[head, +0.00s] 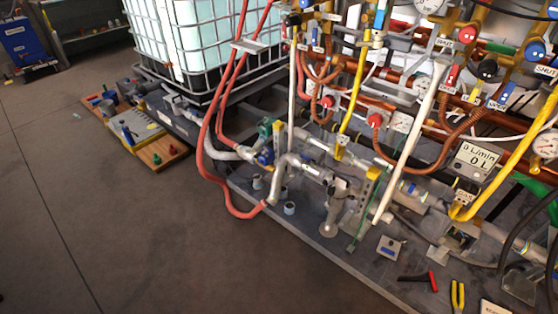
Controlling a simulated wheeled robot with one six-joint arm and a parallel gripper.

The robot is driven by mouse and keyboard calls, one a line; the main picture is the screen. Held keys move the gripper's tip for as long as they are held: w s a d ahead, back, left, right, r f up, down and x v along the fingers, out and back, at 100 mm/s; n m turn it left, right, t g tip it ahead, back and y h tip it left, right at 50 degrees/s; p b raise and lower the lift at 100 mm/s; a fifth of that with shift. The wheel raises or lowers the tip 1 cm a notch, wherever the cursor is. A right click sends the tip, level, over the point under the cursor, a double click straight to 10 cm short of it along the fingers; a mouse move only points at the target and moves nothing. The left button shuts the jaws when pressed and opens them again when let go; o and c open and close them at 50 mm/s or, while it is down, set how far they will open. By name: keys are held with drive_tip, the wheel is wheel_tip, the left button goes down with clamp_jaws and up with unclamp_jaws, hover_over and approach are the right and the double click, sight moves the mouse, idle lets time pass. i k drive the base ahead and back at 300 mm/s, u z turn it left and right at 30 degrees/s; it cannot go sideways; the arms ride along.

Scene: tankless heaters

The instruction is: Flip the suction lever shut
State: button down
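No label reading suction is legible, so I cannot tell for sure which handle is the suction lever. A blue valve part (265,157) sits on the grey pipework low in the middle, beside a green fitting (265,129) and close to the red hoses. Whether a lever there lies along or across the pipe is too small to tell. A grey upright fitting (333,205) stands to its right on the dark base plate. More coloured handles, including a red one (468,34), show on the pipes at the upper right. My gripper is not in view.
A caged white tank (205,45) stands behind the pipes. Red hoses (216,190) loop down in front of the pipework. Red-handled pliers (420,278) and yellow-handled pliers (458,296) lie at the lower right.

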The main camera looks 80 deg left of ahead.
sight(307, 158)
drive_tip(key=u, duration=1.75)
drive_tip(key=i, duration=1.05)
drive_tip(key=u, duration=1.15)
